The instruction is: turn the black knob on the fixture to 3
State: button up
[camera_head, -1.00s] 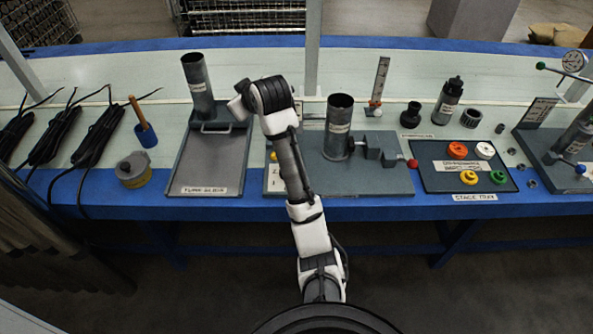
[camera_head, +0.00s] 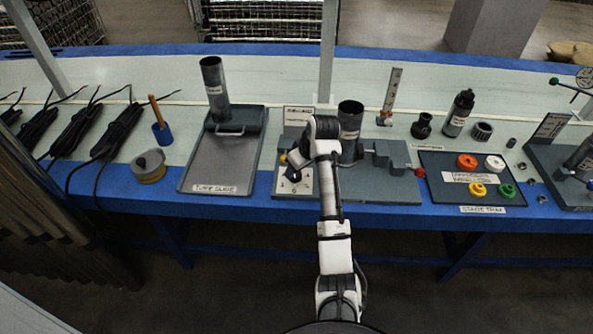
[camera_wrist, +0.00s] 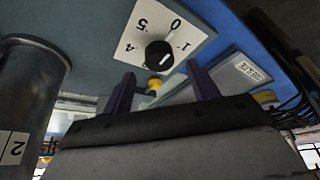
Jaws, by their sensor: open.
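The black knob (camera_wrist: 158,54) sits on a white dial plate in the wrist view. The digits 5, 0 and 1 show around it, with another character at left that may be a 4. In the head view my gripper (camera_head: 297,160) is over the back of the white dial plate (camera_head: 296,187) and hides the knob.
A grey upright cylinder (camera_wrist: 25,95) stands close at left in the wrist view. In the head view a tube (camera_head: 351,118) and stepped block (camera_head: 390,155) stand right of the arm. A grey tray (camera_head: 222,170) lies to the left. A small yellow piece (camera_wrist: 154,84) is near the fingers.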

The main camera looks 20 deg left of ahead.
aim_at(297, 174)
jog(key=shift+x, duration=1.9)
jog(key=c, duration=1)
